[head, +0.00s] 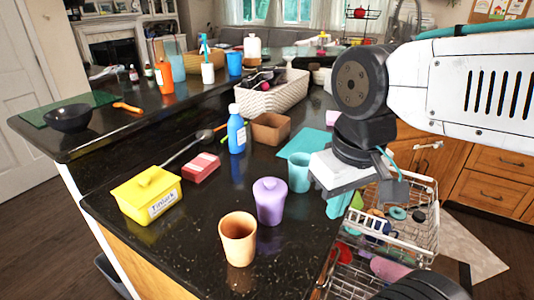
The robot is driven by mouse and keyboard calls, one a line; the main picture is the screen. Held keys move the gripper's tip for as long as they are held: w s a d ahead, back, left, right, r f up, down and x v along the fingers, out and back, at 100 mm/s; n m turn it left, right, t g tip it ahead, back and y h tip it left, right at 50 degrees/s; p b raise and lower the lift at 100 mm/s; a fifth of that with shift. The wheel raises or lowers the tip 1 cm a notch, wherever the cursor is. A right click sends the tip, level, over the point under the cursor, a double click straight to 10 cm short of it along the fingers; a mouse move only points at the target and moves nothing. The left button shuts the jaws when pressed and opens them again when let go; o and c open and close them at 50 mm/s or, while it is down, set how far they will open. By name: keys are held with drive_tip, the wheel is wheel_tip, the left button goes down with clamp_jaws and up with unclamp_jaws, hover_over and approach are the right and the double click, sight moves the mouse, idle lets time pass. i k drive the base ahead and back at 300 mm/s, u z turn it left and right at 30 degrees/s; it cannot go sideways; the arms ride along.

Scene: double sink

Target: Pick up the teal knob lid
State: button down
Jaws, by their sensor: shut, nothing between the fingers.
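A small round teal piece with a darker centre (397,213), which looks like the teal knob lid, lies among other items in the wire dish rack (428,245) at the right; it is too small to be sure. My gripper (368,188) hangs from the arm at the right of the counter, above and left of that piece and apart from it in the picture. It is shut and empty; its fingertips are hard to make out. A flat teal piece (338,206) shows just below the gripper, partly hidden by it.
A teal cup (300,174) stands close left of my gripper. A lidded purple jar (270,202), an orange cup (238,240), a yellow butter box (148,195) and a blue bottle (237,132) stand farther left.

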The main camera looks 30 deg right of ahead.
sight(397, 214)
drive_tip(key=k, duration=1)
drive_tip(key=u, duration=0.95)
drive_tip(key=i, duration=0.75)
drive_tip(key=z, duration=2.5)
drive_tip(key=i, duration=0.5)
